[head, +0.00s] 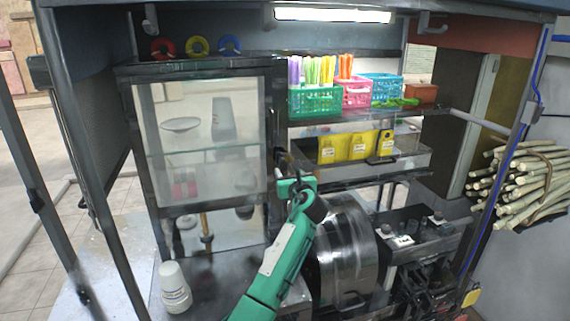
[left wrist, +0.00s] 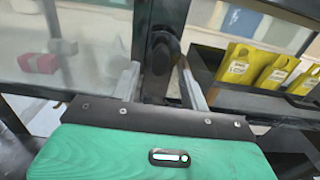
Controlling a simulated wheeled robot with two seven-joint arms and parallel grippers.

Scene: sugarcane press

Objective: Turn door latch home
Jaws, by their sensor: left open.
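The glass-fronted cabinet door (head: 205,105) has a dark frame and looks closed. It also fills the left of the left wrist view (left wrist: 88,50). The dark latch (left wrist: 162,48), a rounded knob, sits on the dark post at the door's right edge. My left gripper (head: 285,163) reaches up to that edge. In the left wrist view its open fingers (left wrist: 160,72) stand on either side of the latch; I cannot tell whether they touch it. In the head view the latch is small and mostly hidden by the gripper. My right gripper is not in view.
Yellow packets (head: 345,148) stand on a shelf right of the gripper, with coloured baskets (head: 316,101) above. A dark metal drum (head: 345,250) is below the gripper. A white cup (head: 174,287) stands on the counter at lower left. Cane stalks (head: 520,180) hang at right.

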